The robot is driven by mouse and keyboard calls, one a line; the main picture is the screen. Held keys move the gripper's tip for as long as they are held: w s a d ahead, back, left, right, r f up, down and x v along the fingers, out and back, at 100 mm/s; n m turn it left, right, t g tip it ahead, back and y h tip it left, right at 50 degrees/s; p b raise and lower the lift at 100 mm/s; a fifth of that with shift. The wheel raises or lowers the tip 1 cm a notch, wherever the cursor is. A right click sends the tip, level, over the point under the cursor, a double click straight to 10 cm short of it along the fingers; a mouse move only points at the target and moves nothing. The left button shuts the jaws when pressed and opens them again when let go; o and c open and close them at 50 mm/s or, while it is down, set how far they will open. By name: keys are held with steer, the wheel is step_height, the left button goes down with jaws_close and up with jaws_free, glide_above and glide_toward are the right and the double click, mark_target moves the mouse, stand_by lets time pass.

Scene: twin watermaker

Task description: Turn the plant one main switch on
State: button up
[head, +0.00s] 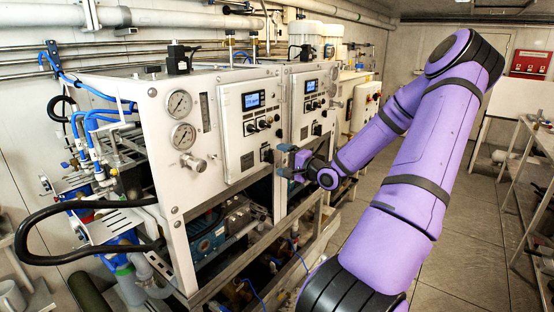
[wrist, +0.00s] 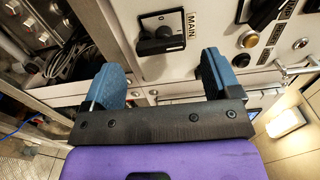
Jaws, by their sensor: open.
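The fingertips look short of the handle. In the head view my gripper (head: 285,160) is at the lower right of the nearer cabinet's control panel (head: 240,145). I cannot read a plant number.
A second control panel (head: 310,118) stands farther along. A metal frame rail (head: 285,235) runs below. The aisle floor (head: 460,240) is clear.

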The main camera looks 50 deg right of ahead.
steer(key=s, duration=0.7)
steer(key=shift+s+d, duration=0.3)
steer(key=shift+s, duration=0.05)
steer(key=w+a+f+n+g+h, duration=0.1)
steer(key=w+a+n+g, duration=0.4)
steer(key=w+a+g, duration=0.1)
steer(key=a+r+n+g+h, duration=0.4)
steer(key=a+r+n, duration=0.1)
steer(key=a+r, duration=0.35)
steer(key=s+a+r+n+g+y, duration=0.1)
steer(key=s+a+r, duration=0.4)
steer(key=s+a, duration=0.5)
steer(key=s+a+r+n+g+y, duration=0.1)
steer(key=s+a+r+n, duration=0.4)
steer(key=s+a, duration=0.5)
steer(key=shift+a+r+n+g+y, duration=0.35)
steer(key=shift+a+n+y, duration=0.3)
steer(key=shift+y, duration=0.25)
